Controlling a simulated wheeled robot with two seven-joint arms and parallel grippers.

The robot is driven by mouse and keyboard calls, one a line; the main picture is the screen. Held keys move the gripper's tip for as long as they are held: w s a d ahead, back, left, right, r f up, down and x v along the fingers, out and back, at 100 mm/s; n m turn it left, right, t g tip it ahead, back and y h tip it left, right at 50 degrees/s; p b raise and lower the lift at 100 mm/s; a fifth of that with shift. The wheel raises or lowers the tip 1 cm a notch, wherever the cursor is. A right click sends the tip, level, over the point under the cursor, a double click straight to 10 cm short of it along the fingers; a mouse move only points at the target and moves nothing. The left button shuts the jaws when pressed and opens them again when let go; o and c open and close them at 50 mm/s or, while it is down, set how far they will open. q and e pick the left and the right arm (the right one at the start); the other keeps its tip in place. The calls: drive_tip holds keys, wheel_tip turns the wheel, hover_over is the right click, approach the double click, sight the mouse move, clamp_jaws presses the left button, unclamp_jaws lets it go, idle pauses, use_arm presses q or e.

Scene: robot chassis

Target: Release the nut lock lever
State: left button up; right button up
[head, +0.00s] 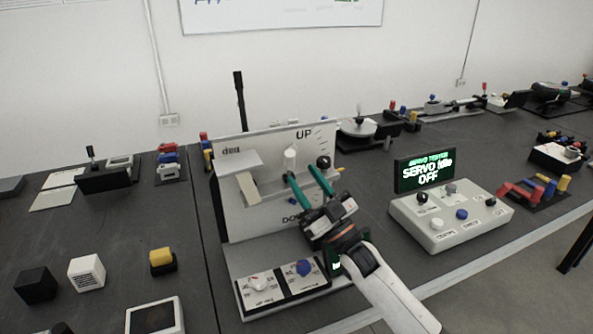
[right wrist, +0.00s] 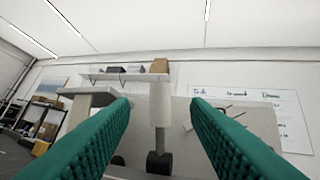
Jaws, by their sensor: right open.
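An upright grey panel (head: 262,212) marked UP and DOWN stands on the table. A white cylinder (head: 290,158) and a black knob (head: 323,162) sit on its face. I cannot tell for sure which part is the nut lock lever. My right gripper (head: 304,172), with green fingers, is open in front of the panel, fingertips near the white cylinder and the knob. In the right wrist view, a white cylinder (right wrist: 160,102) on a grey rod with a black end (right wrist: 159,162) appears between the open fingers (right wrist: 160,108); I see no contact. My left gripper is not in view.
A white angled flap (head: 240,166) juts from the panel's left side. A control base (head: 285,284) with a blue knob lies below. A servo tester box (head: 450,215) stands to the right. Small cubes and a yellow button (head: 161,256) lie on the left table, with bare surface between them.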

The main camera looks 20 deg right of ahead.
drive_tip(key=b+v, duration=0.1)
drive_tip(key=v, duration=0.6)
drive_tip(key=shift+s+f, duration=0.1)
drive_tip(key=shift+f, duration=0.05)
